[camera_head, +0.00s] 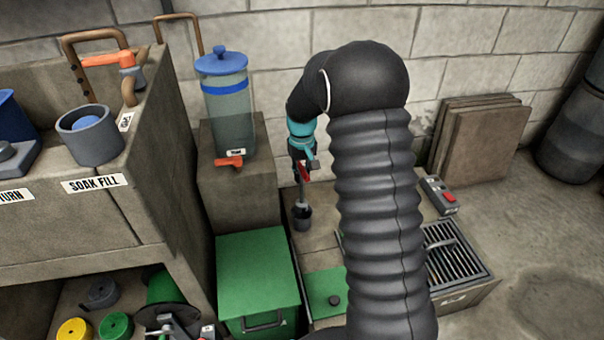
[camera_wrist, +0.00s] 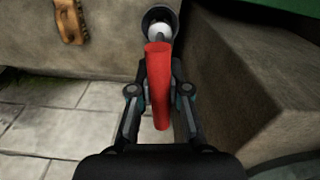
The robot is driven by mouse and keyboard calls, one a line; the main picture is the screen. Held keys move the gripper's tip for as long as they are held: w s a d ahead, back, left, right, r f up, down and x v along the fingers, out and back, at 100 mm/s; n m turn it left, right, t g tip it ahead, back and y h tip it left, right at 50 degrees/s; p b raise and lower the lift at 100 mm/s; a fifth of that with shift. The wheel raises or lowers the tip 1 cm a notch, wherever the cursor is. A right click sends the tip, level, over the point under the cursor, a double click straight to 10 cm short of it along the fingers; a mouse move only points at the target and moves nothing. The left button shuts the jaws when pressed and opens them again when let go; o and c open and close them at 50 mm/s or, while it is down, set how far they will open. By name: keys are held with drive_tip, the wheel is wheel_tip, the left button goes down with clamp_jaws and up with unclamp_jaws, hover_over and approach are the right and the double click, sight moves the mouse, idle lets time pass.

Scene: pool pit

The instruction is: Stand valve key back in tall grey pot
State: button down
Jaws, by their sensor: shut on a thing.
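My gripper (camera_wrist: 158,90) is shut on the red handle of the valve key (camera_wrist: 158,75). In the head view, my gripper (camera_head: 303,158) hangs below the arm's teal joint, with the red handle (camera_head: 304,173) just under it. A thin grey shaft runs down from the handle to a dark grey cup shape (camera_head: 301,218). In the wrist view a dark ring (camera_wrist: 147,20) around a pale round part shows past the handle. I cannot tell whether this cup is the tall grey pot or the key's own lower end.
A tank with a blue lid (camera_head: 222,100) stands on a block to the left. A green box (camera_head: 258,270) is below it. A grey cylinder (camera_head: 94,142) sits above the SOAK FILL label. A grate (camera_head: 455,262) and a red-buttoned box (camera_head: 439,195) lie right of my arm.

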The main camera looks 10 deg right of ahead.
sight(302, 202)
drive_tip(key=shift+f+b, duration=2.35)
drive_tip(key=shift+f, duration=1.9)
idle(1.0)
drive_tip(key=c, duration=1.1)
unclamp_jaws()
drive_tip(key=shift+o, duration=0.2)
drive_tip(key=shift+r, duration=0.15)
drive_tip(key=shift+r+p, duration=2.7)
drive_tip(key=shift+r, duration=1.2)
